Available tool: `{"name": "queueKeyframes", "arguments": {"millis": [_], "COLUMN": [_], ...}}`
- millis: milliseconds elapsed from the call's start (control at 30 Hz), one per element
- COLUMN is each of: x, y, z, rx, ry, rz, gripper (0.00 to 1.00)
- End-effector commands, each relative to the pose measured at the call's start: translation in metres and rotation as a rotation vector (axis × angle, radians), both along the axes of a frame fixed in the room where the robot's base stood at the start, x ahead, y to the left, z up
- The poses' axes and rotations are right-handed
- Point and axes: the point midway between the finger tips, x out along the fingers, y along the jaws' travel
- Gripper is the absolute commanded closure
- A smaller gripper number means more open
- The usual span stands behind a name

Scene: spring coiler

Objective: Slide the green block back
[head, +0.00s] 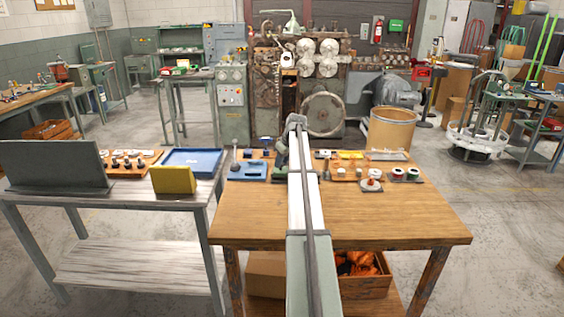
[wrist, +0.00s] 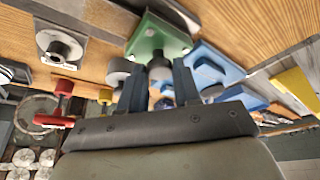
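The green block (wrist: 150,38) is at the top centre of the wrist view, with a dark round knob on the side facing me. My gripper (wrist: 158,72) has its two dark fingertips on either side of this knob. I cannot tell whether they touch it. In the head view only part of a green thing, likely the block (head: 279,174), shows beside my arm at the back of the wooden bench. My arm hides the rest, and my fingertips are not visible there.
A blue block (wrist: 215,62) lies close beside the green block. The wooden bench (head: 400,222) has small parts and spools along its back; its front is clear. A grey table with a yellow block (head: 174,180) and blue tray (head: 170,164) stands left. Machinery stands behind.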

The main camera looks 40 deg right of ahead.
Motion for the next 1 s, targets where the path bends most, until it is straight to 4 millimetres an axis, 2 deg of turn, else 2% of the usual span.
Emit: {"name": "queueKeyframes", "arguments": {"millis": [33, 333, 700, 767, 1000], "x": [0.0, 0.0, -0.004, -0.011, -0.052], "y": [0.0, 0.0, -0.004, -0.011, -0.053], "z": [0.0, 0.0, 0.0, 0.0, 0.0], "rx": [0.0, 0.0, 0.0, 0.0, -0.001], "ry": [0.0, 0.0, 0.0, 0.001, 0.0], "rz": [0.0, 0.0, -0.001, -0.002, -0.004], "gripper": [0.73, 1.0, 1.0, 1.0, 1.0]}}
